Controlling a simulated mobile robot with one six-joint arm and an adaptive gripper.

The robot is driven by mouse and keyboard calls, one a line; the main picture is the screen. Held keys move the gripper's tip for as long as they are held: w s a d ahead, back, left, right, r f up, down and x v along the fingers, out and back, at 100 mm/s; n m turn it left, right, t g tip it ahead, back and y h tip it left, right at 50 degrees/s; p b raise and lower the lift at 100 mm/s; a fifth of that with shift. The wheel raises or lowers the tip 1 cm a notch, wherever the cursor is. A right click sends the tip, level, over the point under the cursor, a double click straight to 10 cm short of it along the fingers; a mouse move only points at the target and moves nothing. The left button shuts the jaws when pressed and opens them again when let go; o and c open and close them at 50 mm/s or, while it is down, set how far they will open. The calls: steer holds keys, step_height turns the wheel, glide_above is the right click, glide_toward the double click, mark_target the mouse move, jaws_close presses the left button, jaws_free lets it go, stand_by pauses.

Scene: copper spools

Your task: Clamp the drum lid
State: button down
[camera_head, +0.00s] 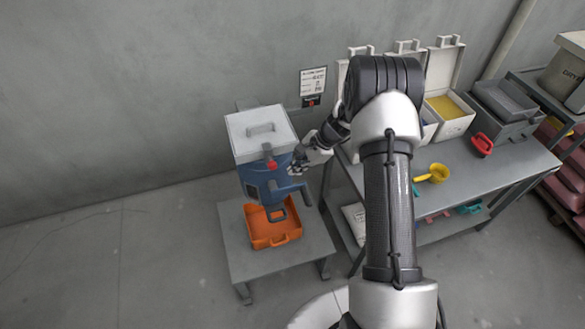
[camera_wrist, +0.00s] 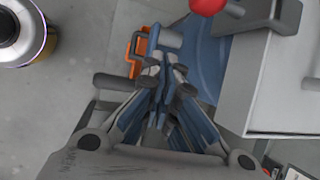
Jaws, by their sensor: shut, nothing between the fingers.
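The blue drum (camera_head: 268,185) stands on a low grey table, with its pale grey lid (camera_head: 250,133) on top; the lid carries a bar handle. A red knob (camera_head: 271,164) sits at the lid's front edge, on what looks like a grey clamp. In the wrist view the red knob (camera_wrist: 208,5) is at the top edge, the lid (camera_wrist: 285,85) fills the right, and part of the blue drum (camera_wrist: 205,62) shows behind the fingers. My gripper (camera_head: 297,165) is just right of the drum, shut and empty. Its closed fingers (camera_wrist: 165,68) are apart from the knob.
An orange tray (camera_head: 258,238) lies on the low table (camera_head: 236,268) under the drum. To the right, a workbench (camera_head: 520,160) holds open boxes, a yellow scoop (camera_head: 437,173) and a red object (camera_head: 481,144). A notice (camera_head: 313,84) hangs on the wall. Floor at left is clear.

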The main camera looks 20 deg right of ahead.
steer(key=w+d+r, duration=0.1)
steer(key=d+r, duration=0.2)
steer(key=r, duration=0.6)
steer(key=shift+w+d, duration=0.2)
steer(key=shift+d, duration=0.2)
steer(key=s+a+r+n+h+b, duration=0.1)
steer(key=s+a+r+n+b, duration=0.45)
steer(key=s, duration=0.25)
steer(key=s+a+r+n+h+b, duration=0.2)
steer(key=s+a+r+n+b, duration=0.2)
steer(key=s+r, duration=0.35)
steer(key=s+f+n+t+h+b, duration=0.1)
steer(key=s+f+n+b, duration=0.2)
steer(key=s, duration=0.7)
steer(key=s+a+f+n+t+h+b, duration=0.1)
steer(key=s+f+n+b, duration=0.2)
steer(key=s, duration=0.7)
steer(key=shift+n+b, duration=0.7)
steer(key=shift+n, duration=0.25)
